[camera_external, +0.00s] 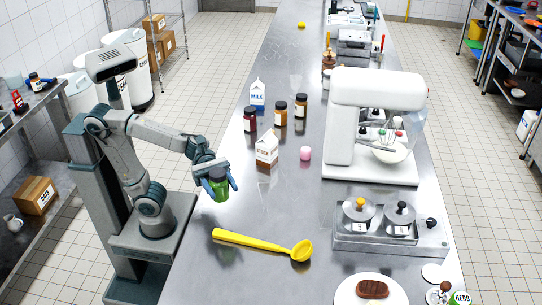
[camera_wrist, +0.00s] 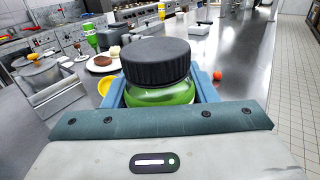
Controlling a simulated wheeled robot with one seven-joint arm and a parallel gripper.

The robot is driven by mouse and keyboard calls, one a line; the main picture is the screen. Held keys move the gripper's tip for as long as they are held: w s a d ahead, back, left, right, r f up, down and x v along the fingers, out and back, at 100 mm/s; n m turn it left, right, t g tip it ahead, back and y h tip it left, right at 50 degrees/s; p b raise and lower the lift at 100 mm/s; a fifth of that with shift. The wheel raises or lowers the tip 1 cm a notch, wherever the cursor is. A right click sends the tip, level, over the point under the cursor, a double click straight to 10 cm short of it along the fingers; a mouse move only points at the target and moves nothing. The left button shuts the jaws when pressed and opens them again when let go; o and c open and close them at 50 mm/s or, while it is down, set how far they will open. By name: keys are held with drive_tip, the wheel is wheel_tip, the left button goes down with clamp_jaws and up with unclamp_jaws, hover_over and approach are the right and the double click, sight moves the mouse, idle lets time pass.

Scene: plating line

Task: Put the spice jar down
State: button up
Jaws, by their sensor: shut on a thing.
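The spice jar is a clear jar with green contents (camera_external: 219,190) and a black lid, which fills the middle of the wrist view (camera_wrist: 157,62). My gripper (camera_external: 220,184) is shut on the jar, with a blue finger on each side of it. The jar is upright, at the left edge of the steel counter (camera_external: 272,210). I cannot tell whether its base touches the counter. The lower part of the jar is hidden in the wrist view.
A yellow ladle (camera_external: 262,243) lies nearer the camera. A carton (camera_external: 267,148), a pink item (camera_external: 305,153) and three dark-lidded jars (camera_external: 281,113) stand farther back. A white mixer (camera_external: 372,125) and a steel container unit (camera_external: 390,228) stand right. Bare counter lies between the jar and the unit.

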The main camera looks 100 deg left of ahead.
drive_tip(key=shift+w+a+f+b, duration=0.75)
drive_tip(key=shift+w+a+f, duration=0.65)
drive_tip(key=shift+f, duration=0.45)
drive_tip(key=shift+w+a+f+b, duration=0.7)
drive_tip(key=shift+w+a+f, duration=0.65)
drive_tip(key=shift+f, duration=0.45)
drive_tip(key=shift+w+a+f+b, duration=0.75)
drive_tip(key=shift+w+a+f, duration=0.65)
drive_tip(key=shift+f, duration=0.45)
drive_tip(key=shift+f, duration=0.2)
drive_tip(key=o, duration=1.1)
drive_tip(key=shift+o, duration=0.2)
drive_tip(key=shift+r, duration=0.1)
